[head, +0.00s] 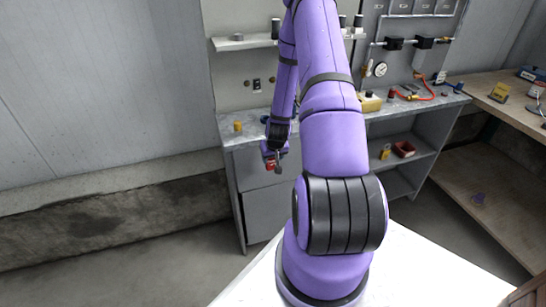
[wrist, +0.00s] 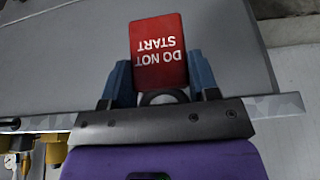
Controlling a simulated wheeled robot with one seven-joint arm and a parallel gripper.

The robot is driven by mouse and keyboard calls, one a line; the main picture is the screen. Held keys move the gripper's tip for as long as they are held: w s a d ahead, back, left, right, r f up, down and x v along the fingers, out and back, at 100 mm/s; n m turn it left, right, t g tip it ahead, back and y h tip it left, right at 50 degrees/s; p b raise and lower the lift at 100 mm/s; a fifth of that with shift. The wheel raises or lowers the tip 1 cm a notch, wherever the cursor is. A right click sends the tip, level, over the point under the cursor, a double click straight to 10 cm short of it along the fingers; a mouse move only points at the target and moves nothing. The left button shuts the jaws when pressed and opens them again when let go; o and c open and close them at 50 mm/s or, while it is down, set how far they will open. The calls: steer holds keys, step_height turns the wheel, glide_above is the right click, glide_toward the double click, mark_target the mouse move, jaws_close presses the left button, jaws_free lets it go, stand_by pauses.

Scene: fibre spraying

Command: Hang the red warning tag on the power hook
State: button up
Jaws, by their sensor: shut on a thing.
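The red warning tag (wrist: 158,50) reads "DO NOT START", upside down in the wrist view. It sits between the two blue fingers of my gripper (wrist: 160,82), which is shut on it. A dark ring (wrist: 163,97) shows at the tag's near end, between the fingers. In the head view my gripper (head: 275,155) is in front of the bench's left part, with a small red patch of the tag (head: 270,166) at its tip. A small dark switch-like fitting (head: 256,85) is on the back panel above. I cannot tell which fitting is the power hook.
The grey bench (head: 236,137) has a yellow item (head: 238,126) at its left end. A shelf (head: 245,43) is above. A gauge (head: 380,69) and red hose (head: 425,97) are right of my arm. A red bin (head: 403,149) is below. Clear floor lies at left.

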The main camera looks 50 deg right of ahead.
steer(key=shift+w+d+f, duration=0.15)
steer(key=shift+w+f, duration=0.1)
steer(key=shift+f, duration=0.05)
steer(key=o, duration=1)
steer(key=shift+o, duration=0.2)
steer(key=shift+s+a+r, duration=0.2)
steer(key=shift+r, duration=0.1)
steer(key=shift+s+a, duration=0.2)
steer(key=shift+s, duration=0.1)
steer(key=s+a, duration=0.5)
steer(key=s, duration=0.3)
steer(key=w+a+r+n+t+y, duration=0.1)
steer(key=w+a+r+n, duration=0.2)
steer(key=w+a, duration=0.7)
steer(key=w+a+r+n+t+y, duration=0.1)
steer(key=w+a+r, duration=0.3)
steer(key=w+a, duration=0.7)
steer(key=shift+w+a+n+t, duration=0.25)
steer(key=shift+a+n+t, duration=0.15)
steer(key=shift+a+n, duration=0.65)
